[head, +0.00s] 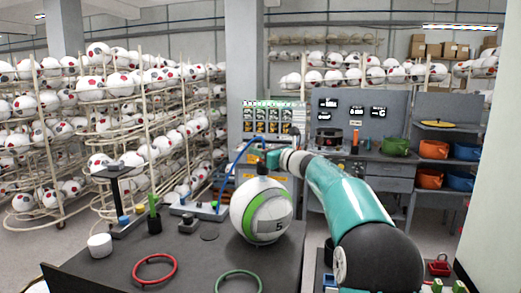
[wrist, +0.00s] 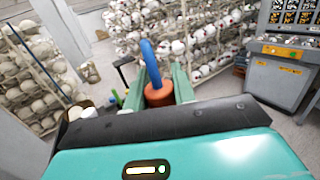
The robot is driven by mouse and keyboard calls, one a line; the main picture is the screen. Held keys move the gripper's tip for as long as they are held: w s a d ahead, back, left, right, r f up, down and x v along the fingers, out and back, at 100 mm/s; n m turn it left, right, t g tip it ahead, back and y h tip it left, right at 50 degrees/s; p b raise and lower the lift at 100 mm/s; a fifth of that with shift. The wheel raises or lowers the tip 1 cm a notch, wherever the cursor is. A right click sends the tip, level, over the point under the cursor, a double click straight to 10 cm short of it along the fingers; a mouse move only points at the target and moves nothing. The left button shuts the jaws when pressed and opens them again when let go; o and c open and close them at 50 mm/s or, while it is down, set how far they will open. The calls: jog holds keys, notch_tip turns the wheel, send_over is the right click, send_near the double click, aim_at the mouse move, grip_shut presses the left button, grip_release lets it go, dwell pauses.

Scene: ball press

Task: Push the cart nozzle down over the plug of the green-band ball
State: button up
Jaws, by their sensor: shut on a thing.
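The green-band ball (head: 262,212), white with a green band and a "5", rests at the right of the dark table. My gripper (head: 266,158) is just above the ball's top. In the wrist view its two green fingers (wrist: 159,90) are shut on the cart nozzle, an orange-brown cylinder (wrist: 158,97) with a blue hose (wrist: 150,62) arching from its top. In the head view a dark nozzle tip (head: 262,170) points down at the ball's top. The plug is hidden, and I cannot tell whether the nozzle touches it.
On the table (head: 200,268) lie a red ring (head: 155,281), a green ring (head: 239,273) and a white cup (head: 100,245). A dark stand (head: 116,200) rises at the left. The blue hose (head: 228,172) runs left of the ball. Ball racks (head: 150,110) fill the back.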

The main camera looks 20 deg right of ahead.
jog(key=shift+f, duration=0.2)
jog(key=o, duration=1.1)
jog(key=v, duration=1.3)
jog(key=shift+s+d, duration=0.15)
jog(key=shift+s, duration=0.2)
